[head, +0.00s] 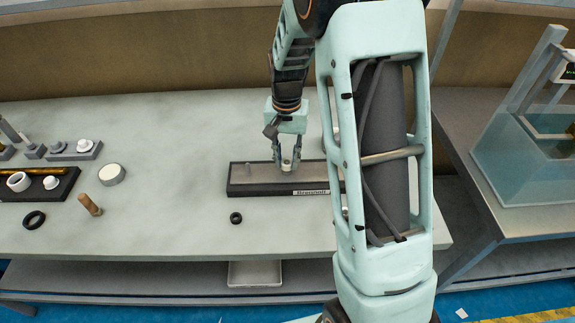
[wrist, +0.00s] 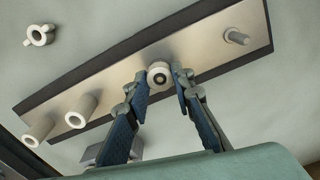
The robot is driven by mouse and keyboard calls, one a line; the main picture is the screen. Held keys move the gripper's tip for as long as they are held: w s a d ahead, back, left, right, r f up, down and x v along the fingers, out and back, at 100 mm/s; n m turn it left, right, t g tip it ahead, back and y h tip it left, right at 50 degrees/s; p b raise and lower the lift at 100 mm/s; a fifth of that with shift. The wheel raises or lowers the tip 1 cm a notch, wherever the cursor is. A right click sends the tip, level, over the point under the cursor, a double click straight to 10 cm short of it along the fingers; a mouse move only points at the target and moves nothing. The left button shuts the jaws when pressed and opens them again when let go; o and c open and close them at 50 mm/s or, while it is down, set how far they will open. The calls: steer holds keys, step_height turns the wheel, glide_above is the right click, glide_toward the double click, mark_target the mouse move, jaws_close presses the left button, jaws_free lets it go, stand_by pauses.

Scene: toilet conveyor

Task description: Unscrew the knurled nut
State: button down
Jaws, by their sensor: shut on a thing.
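The knurled nut, a pale round piece with a dark centre, sits on the plate of a dark-edged board (head: 256,173), between my fingertips. In the wrist view the nut (wrist: 160,74) faces the camera, and the board (wrist: 201,56) runs diagonally. My gripper (head: 286,166) points down over the middle of the board. In the wrist view my gripper (wrist: 161,79) has one finger on each side of the nut, shut on it. Its knurling is too small to make out. My arm hides the board's right end in the head view.
A bare threaded stud (wrist: 237,36) stands at one board end, two pale hollow cylinders (wrist: 81,109) toward the other. A winged ring (wrist: 39,35) lies off the board. A black ring (head: 236,217) lies in front.

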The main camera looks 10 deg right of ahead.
steer(key=shift+n, duration=1.3)
steer(key=n, duration=0.3)
steer(key=shift+n, duration=1.1)
steer(key=n, duration=0.3)
steer(key=shift+r+n, duration=0.1)
steer(key=shift+n, duration=0.3)
steer(key=shift+n+p, duration=0.3)
steer(key=shift+n, duration=0.3)
